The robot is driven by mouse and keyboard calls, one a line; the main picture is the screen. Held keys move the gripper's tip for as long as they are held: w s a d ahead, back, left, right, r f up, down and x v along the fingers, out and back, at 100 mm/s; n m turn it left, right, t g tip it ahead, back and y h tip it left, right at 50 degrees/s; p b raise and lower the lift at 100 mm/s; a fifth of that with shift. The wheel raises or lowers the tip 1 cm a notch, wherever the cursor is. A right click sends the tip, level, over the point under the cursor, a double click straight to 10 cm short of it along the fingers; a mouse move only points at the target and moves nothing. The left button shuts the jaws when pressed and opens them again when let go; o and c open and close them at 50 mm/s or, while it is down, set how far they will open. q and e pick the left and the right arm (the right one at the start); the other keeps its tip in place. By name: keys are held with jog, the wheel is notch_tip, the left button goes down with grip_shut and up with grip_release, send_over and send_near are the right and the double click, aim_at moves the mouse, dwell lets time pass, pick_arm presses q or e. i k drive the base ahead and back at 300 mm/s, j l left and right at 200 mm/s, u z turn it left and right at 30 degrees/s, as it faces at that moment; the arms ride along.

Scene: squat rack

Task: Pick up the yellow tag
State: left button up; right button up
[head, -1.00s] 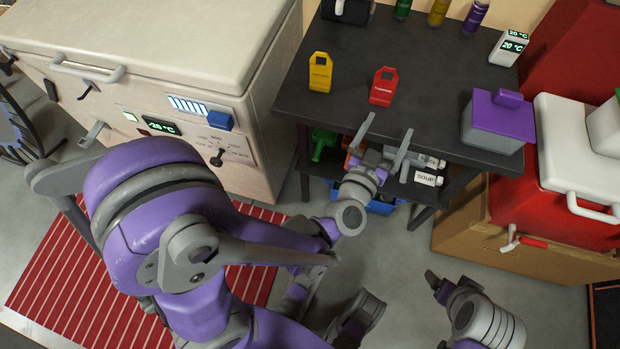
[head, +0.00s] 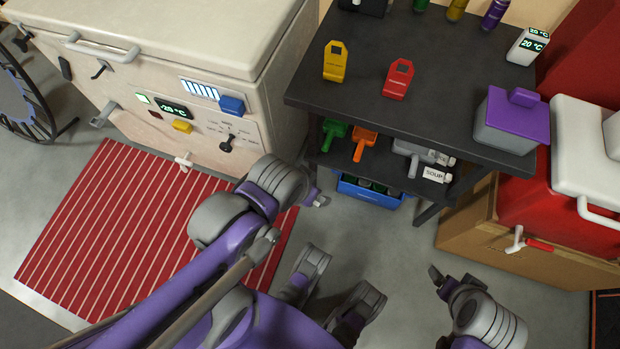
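The yellow tag (head: 335,66) stands on the dark table top near its left front, with a dark window near its top. The red tag (head: 397,82) stands to its right, apart from it. My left arm comes in from the lower left and bends in front of the table. Its gripper (head: 318,199) is mostly hidden behind my own arm; only a small light tip shows, below and away from the yellow tag. My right gripper (head: 438,308) is low at the right over the floor, fingers apart and empty, far from both tags.
The dark table (head: 450,110) also holds a purple-lidded box (head: 512,120), a temperature display (head: 528,46) and several bottles at the back. Scoops and a blue crate (head: 368,194) are below. A white freezer (head: 150,95) stands left, a red cooler (head: 570,205) right.

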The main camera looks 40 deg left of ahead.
aim_at(335, 65)
jog(key=j+u, duration=0.5)
jog(key=u, duration=0.2)
jog(key=i+j+u, duration=0.15)
jog(key=u, duration=0.2)
jog(key=j, duration=0.1)
